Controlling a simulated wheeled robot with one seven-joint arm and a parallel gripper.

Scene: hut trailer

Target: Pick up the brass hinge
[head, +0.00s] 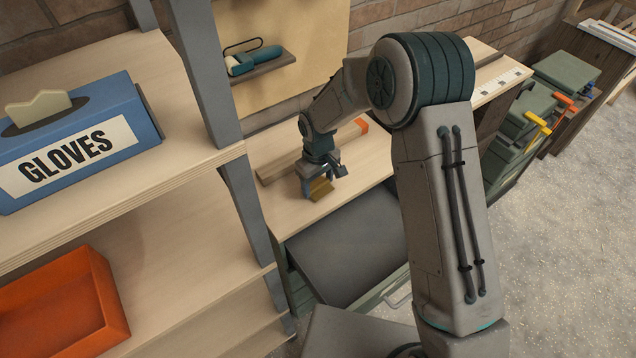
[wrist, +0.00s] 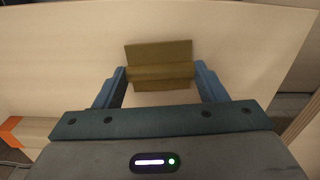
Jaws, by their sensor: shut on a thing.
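The brass hinge (wrist: 160,55) shows in the wrist view as a dull gold plate with a rolled barrel across it. My gripper (wrist: 160,76) is shut on it, one blue finger at each end of the barrel. In the head view the hinge (head: 320,188) shows below my gripper (head: 316,180), over the front part of the wooden bench top. Whether the hinge touches the bench or is raised above it, I cannot tell.
A wooden beam with an orange end (head: 359,126) lies on the bench (head: 275,210) behind my gripper. Shelves at the left hold a blue gloves box (head: 120,100) and an orange bin (head: 95,300). A dark open drawer (head: 345,250) is below the bench front.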

